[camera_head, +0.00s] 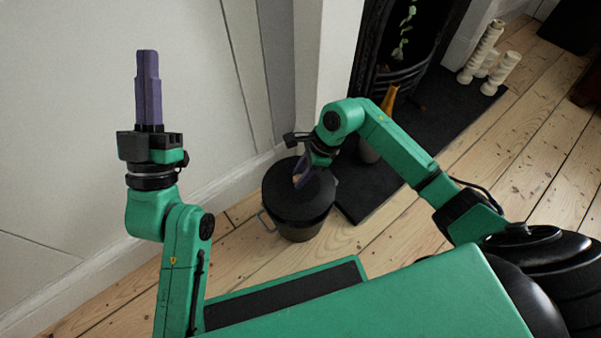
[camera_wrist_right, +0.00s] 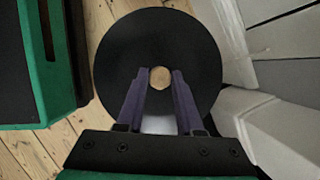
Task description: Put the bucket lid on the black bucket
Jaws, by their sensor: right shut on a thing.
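The black bucket (camera_head: 297,233) stands on the floorboards near the white wall, with a metal handle at its left side. The round black bucket lid (camera_head: 290,205) is over the bucket's mouth and looks about level. I cannot tell whether it is fully seated. In the right wrist view the lid (camera_wrist_right: 160,35) fills the middle, with a round wooden knob (camera_wrist_right: 160,78) at its centre. My right gripper (camera_head: 301,181) reaches down over the lid, its purple fingers (camera_wrist_right: 160,80) shut on the knob. My left gripper (camera_head: 147,60) points up, away from the bucket, its fingers together and empty.
A dark hearth slab (camera_head: 375,190) lies just right of the bucket, before a black fireplace. Cream candle-like pillars (camera_head: 484,52) stand at its far end. A vase (camera_head: 369,150) stands behind my right arm. The white wall (camera_head: 70,120) is close on the left.

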